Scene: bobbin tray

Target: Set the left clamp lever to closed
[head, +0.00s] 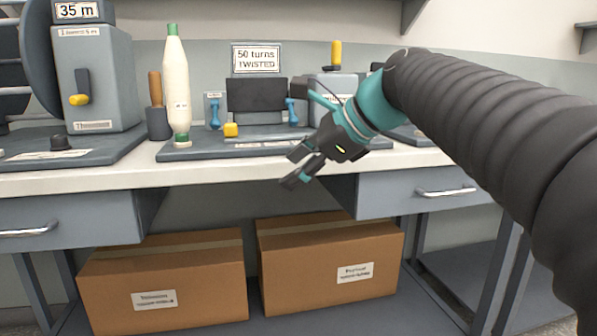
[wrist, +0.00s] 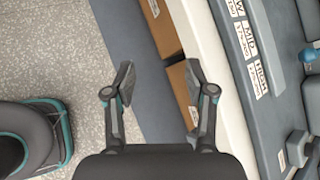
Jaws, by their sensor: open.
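The left clamp lever (head: 214,114) is a small blue lever on a grey post, standing upright on the bench fixture in the head view. A matching blue right lever (head: 291,111) stands on the other side of a dark block (head: 256,95). My gripper (head: 296,168) is open and empty, in front of the bench's front edge, to the right of the left lever and apart from both. In the wrist view my open fingers (wrist: 158,82) are over the floor and bench edge. A blue part (wrist: 309,56) shows at the right edge; I cannot tell which one.
A white and green bobbin (head: 176,90) stands left of the left lever, and a yellow knob (head: 231,130) sits in front. A grey machine (head: 98,80) is farther left. Drawers and cardboard boxes (head: 165,280) are below the worktop (head: 110,179). Space before the bench is free.

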